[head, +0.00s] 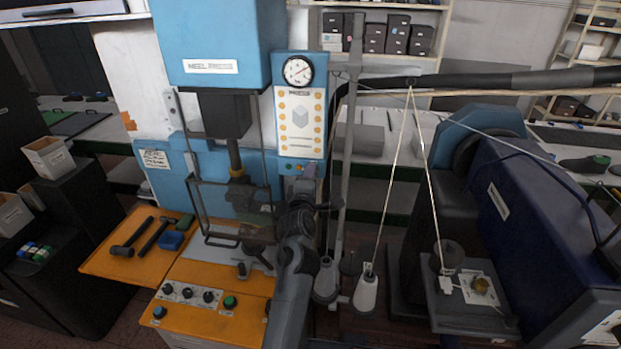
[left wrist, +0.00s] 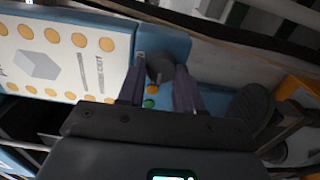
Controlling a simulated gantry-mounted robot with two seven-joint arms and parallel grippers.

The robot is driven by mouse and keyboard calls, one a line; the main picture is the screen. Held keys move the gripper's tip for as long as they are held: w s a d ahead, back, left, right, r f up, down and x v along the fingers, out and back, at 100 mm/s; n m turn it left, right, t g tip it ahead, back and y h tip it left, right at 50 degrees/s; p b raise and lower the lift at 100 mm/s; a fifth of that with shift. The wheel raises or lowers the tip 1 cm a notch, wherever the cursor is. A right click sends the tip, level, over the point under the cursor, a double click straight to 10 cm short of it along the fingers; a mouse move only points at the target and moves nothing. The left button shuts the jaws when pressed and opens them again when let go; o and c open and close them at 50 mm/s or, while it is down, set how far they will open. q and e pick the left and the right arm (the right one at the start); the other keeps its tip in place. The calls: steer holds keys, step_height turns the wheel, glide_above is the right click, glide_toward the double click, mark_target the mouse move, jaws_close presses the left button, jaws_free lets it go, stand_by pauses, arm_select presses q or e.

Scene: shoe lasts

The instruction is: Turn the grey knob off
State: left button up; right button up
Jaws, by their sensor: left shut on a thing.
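The grey knob (left wrist: 160,68) is a dark grey round piece at the lower end of the blue press panel, seen in the left wrist view. My left gripper (left wrist: 159,88) has its two fingers on either side of the knob and is shut on it. In the head view my left gripper (head: 303,182) reaches up to the bottom of the panel (head: 301,116) and hides the knob. A green and an orange button (left wrist: 150,96) show between the fingers. The knob's pointer direction cannot be made out. My right gripper is in neither view.
The blue press (head: 215,45) with a clear guard stands left of my arm. Mallets (head: 130,240) lie on the orange table (head: 110,262). A grey post (head: 348,150) and thread cones (head: 366,292) stand close on the right, by a dark blue machine (head: 530,225).

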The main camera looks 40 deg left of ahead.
arm_select(q)
steer(key=o, duration=1)
steer(key=shift+o, duration=0.2)
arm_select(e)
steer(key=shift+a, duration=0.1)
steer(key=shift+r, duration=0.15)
